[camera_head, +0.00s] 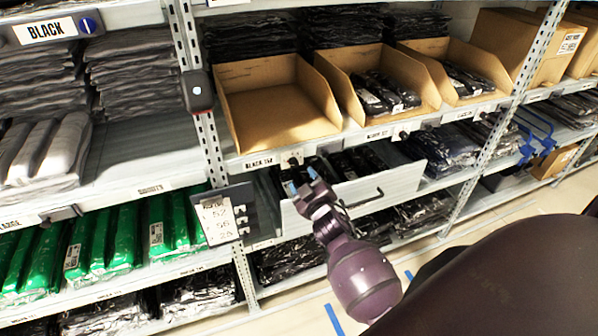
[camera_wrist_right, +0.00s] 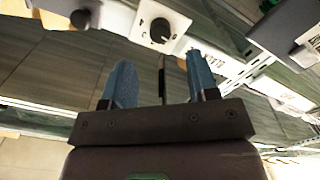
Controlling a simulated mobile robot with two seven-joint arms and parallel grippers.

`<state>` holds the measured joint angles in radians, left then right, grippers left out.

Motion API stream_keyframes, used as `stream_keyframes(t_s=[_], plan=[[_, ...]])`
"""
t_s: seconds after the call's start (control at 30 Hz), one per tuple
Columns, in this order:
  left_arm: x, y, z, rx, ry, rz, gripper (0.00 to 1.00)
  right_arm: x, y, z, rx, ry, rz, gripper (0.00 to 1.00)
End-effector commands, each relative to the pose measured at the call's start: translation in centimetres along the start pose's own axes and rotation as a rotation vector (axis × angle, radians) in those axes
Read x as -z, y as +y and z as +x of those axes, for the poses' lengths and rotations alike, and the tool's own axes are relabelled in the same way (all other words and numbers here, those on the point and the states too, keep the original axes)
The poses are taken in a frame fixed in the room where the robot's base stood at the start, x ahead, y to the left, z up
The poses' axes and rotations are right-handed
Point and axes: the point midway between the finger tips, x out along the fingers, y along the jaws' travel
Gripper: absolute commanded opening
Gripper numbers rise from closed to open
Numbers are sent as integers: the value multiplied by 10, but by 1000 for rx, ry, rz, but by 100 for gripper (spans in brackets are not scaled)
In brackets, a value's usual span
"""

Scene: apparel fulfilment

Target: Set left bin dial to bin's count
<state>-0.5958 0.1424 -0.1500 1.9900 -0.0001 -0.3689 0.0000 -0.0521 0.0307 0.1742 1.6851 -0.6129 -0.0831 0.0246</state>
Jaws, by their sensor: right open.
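The left bin (camera_head: 277,105) is an open cardboard bin on the middle shelf, and its visible floor is empty. Its dial (camera_head: 293,160) is a small dark knob on a white plate on the shelf edge below it. In the right wrist view a dark round dial knob (camera_wrist_right: 160,30) on a white plate lies beyond the fingers. My right gripper (camera_head: 298,182) is open, its blue fingertips just below the left bin's dial and apart from it. In the right wrist view the gripper (camera_wrist_right: 161,80) has nothing between its fingers. My left gripper is not in view.
The middle bin (camera_head: 351,108) and right bin (camera_head: 487,62) hold black packages, with further dials below. An open white drawer (camera_head: 402,178) with a black handle juts out below the bins. A metal post (camera_head: 207,140) and a handwritten sign (camera_head: 217,219) stand to the left.

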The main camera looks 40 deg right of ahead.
Motion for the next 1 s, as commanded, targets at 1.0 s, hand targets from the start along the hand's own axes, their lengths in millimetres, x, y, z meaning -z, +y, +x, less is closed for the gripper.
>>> stream_keyframes(t_s=[1.0], plan=[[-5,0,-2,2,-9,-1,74,0,0,-45,0,-1,0,54]])
